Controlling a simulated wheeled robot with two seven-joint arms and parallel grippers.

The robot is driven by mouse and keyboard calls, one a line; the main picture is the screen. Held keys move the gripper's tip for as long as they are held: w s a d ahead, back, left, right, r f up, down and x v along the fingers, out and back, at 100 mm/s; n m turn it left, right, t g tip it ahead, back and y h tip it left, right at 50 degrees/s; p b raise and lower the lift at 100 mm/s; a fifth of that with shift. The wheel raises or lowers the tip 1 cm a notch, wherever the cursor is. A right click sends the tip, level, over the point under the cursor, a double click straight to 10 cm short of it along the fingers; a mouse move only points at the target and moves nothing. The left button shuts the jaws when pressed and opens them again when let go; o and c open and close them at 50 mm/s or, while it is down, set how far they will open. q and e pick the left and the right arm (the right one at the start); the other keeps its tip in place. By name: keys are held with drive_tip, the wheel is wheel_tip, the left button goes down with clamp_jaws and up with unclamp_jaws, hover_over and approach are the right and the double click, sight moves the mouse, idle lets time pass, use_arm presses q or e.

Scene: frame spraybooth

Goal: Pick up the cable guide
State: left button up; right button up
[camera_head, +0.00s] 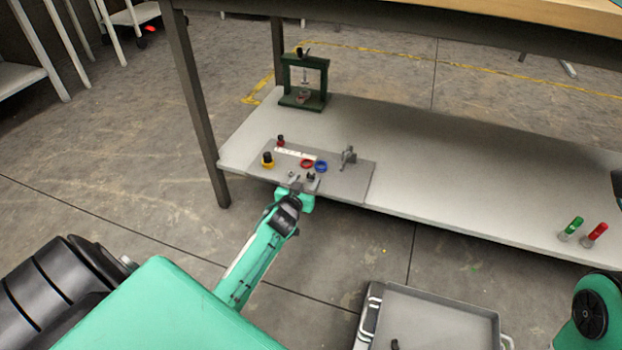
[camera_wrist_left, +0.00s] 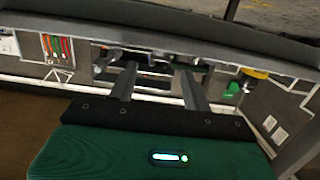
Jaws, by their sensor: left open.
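My left gripper (camera_head: 301,185) reaches over the front edge of a grey board (camera_head: 352,182) on the low shelf. It is open; in the left wrist view its two fingers (camera_wrist_left: 158,76) stand apart. Small dark and grey parts (camera_head: 311,177) lie at the fingertips, and dark shapes (camera_wrist_left: 150,64) show between and beyond the fingers. I cannot tell which part is the cable guide. A grey upright bracket (camera_head: 348,156) stands at the board's back right. A red ring (camera_head: 307,163) and a blue ring (camera_head: 321,167) lie near the middle. My right gripper is out of view.
A yellow-black knob (camera_head: 267,160) and a red-black knob (camera_head: 280,141) sit left on the board. A green press frame (camera_head: 304,83) stands behind. The table leg (camera_head: 199,105) is at left. Green (camera_head: 571,228) and red (camera_head: 595,235) cylinders stand far right. The shelf's middle is clear.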

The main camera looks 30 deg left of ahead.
sight(310, 176)
use_arm(q)
drive_tip(key=b+x, duration=0.2)
drive_tip(key=x, duration=0.1)
drive_tip(key=shift+w+d+f, duration=0.1)
drive_tip(key=shift+w, duration=0.05)
drive_tip(key=shift+w+b, duration=0.45)
drive_tip(key=shift+w, duration=0.15)
drive_tip(key=c, duration=1)
